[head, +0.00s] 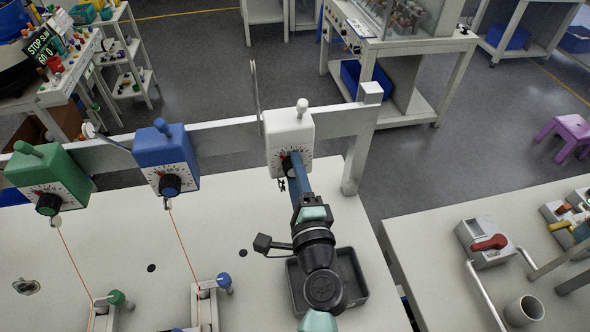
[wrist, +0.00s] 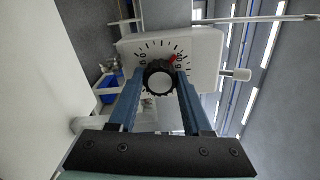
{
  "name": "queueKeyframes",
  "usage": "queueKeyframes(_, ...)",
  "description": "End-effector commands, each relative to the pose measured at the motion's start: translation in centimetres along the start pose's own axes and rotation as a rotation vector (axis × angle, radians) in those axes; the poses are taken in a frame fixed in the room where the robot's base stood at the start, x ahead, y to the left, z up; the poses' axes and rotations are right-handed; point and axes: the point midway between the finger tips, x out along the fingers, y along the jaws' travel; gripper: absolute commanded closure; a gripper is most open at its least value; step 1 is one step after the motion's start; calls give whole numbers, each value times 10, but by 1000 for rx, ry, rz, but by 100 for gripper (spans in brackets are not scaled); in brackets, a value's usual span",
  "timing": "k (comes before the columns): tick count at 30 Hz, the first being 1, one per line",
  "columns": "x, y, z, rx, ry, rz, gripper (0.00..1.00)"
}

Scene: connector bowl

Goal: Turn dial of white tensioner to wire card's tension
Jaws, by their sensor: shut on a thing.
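The white tensioner (head: 289,127) hangs on the grey rail, third from the left, with a white knob on top. In the wrist view the white tensioner (wrist: 206,50) lies sideways. Its black ribbed dial (wrist: 160,82) faces me, ringed by a tick scale with a red mark (wrist: 173,58) at its upper right. The scale numbers are too small to read surely. My gripper (wrist: 161,76) is shut on the dial, one blue finger on each side. In the head view my gripper (head: 294,160) hides most of the dial. I cannot pick out a wire card.
A blue tensioner (head: 167,158) and a green tensioner (head: 50,179) hang to the left, each with an orange wire running down. A dark tray (head: 356,283) lies under my arm. A dark sign (head: 40,45) with pale lettering stands at the upper left.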

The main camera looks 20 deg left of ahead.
Motion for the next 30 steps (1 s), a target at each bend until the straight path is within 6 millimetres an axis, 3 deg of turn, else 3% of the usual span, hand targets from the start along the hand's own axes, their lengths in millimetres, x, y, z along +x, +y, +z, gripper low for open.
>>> queueKeyframes(13,0,0,0,263,2,1,100)
queueKeyframes(30,0,1,-1,315,2,0,100)
